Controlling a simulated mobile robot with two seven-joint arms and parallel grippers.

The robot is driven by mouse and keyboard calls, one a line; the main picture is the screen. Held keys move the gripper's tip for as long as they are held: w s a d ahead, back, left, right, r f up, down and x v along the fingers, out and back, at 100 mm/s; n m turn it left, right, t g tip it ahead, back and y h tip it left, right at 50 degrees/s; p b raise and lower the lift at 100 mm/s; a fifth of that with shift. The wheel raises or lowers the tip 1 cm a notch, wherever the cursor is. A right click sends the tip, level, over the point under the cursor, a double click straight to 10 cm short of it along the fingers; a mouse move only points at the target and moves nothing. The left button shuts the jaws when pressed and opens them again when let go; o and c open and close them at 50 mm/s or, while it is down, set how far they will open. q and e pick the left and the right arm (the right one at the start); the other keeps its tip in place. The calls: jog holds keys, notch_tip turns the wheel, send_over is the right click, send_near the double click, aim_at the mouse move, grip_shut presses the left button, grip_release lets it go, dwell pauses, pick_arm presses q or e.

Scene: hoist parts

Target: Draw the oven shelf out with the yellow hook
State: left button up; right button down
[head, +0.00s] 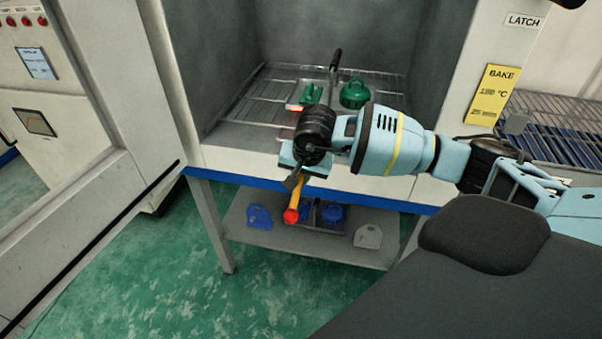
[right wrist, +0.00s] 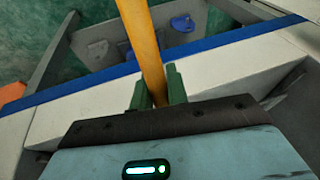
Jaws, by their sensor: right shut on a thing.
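The yellow hook's handle (head: 297,190) hangs below my right gripper (head: 296,177), with a red end at the bottom. My right gripper is shut on this handle; the right wrist view shows the yellow handle (right wrist: 146,50) between its green fingertips (right wrist: 157,88). A dark rod (head: 334,75), apparently the hook's shaft, rises beyond the gripper over the oven shelf (head: 250,105). Its far end looks bent; whether it touches the shelf I cannot tell. The wire shelf lies inside the open grey oven, partly hidden by my right arm. My left gripper is out of view.
Green parts (head: 354,94) stand on the shelf. The oven's white front sill (head: 235,160) lies beside the gripper. A lower shelf (head: 240,232) holds blue and grey parts. A wire rack (head: 560,125) stands at the right. The green floor at lower left is clear.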

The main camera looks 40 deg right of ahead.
aim_at(287, 216)
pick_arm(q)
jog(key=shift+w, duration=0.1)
pick_arm(e)
jog(key=shift+a, duration=0.1)
